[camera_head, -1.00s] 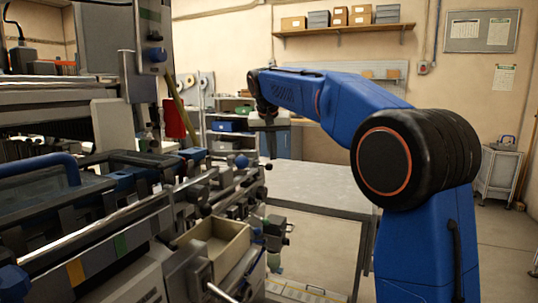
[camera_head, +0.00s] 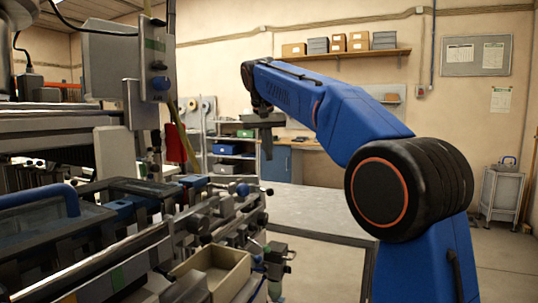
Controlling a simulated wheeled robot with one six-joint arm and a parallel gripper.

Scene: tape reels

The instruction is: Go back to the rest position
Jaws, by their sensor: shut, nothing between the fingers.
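My blue arm reaches from the lower right up toward the middle of the head view. My gripper (camera_head: 267,150) hangs at its far end, pointing down, small and dark. It is shut and holds nothing. It hangs in the air, in the picture over the far side of the grey table (camera_head: 315,212), with the shelf unit and a blue cabinet behind it. I see no tape reel at the gripper.
A large machine (camera_head: 90,220) with rails and knobs fills the left side. An open beige tray (camera_head: 215,270) sits at its lower front. A wall shelf (camera_head: 345,54) holds several boxes. A white cart (camera_head: 500,195) stands at right. Floor between arm and cart is clear.

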